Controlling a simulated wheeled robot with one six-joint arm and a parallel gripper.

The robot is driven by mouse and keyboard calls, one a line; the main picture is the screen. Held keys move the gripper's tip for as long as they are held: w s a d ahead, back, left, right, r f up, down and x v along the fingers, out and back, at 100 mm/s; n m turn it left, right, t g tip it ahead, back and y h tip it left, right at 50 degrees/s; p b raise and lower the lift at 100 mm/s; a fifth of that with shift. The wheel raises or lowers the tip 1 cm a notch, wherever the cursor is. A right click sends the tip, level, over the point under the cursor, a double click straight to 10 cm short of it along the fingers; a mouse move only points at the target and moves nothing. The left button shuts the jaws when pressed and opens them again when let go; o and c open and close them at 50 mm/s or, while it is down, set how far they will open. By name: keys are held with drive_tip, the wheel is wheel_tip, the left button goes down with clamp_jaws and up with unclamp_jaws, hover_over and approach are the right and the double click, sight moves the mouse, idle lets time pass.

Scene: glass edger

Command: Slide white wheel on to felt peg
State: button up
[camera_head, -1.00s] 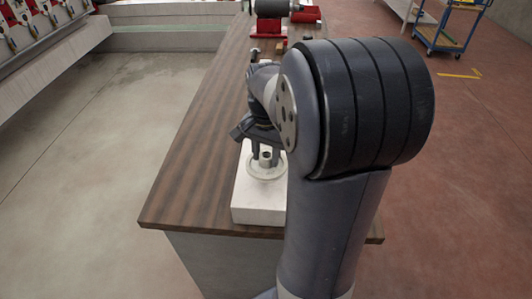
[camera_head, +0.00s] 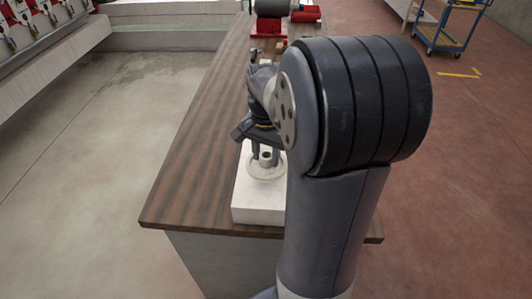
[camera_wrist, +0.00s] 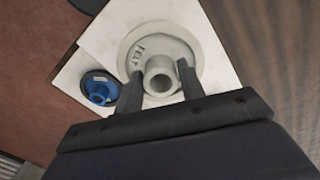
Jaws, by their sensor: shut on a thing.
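The white wheel (camera_wrist: 185,45) is a pale flat disc with a raised hollow hub. In the wrist view it lies over the white block (camera_wrist: 93,47), and the letters FELT show on the pale surface beside the hub. My gripper (camera_wrist: 159,72) is shut on the hub, one dark finger on each side. In the head view, my gripper (camera_head: 265,156) points down at the wheel (camera_head: 266,174) above the white block (camera_head: 258,214). The felt peg itself is hidden. I cannot tell whether the wheel rests flat on the block.
A blue wheel (camera_wrist: 98,88) sits at the block's edge, beside the white wheel. The block stands near the front end of a brown wooden bench (camera_head: 195,160). A red-based machine (camera_head: 269,28) is at the far end. The bench's left side is clear.

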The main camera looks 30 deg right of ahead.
sight(266, 167)
drive_tip(key=shift+f+b, duration=1.7)
drive_tip(key=shift+f, duration=0.75)
drive_tip(key=o, duration=1.4)
drive_tip(key=shift+c, duration=0.2)
wheel_tip(266, 167, up, 11)
drive_tip(key=shift+f, duration=0.1)
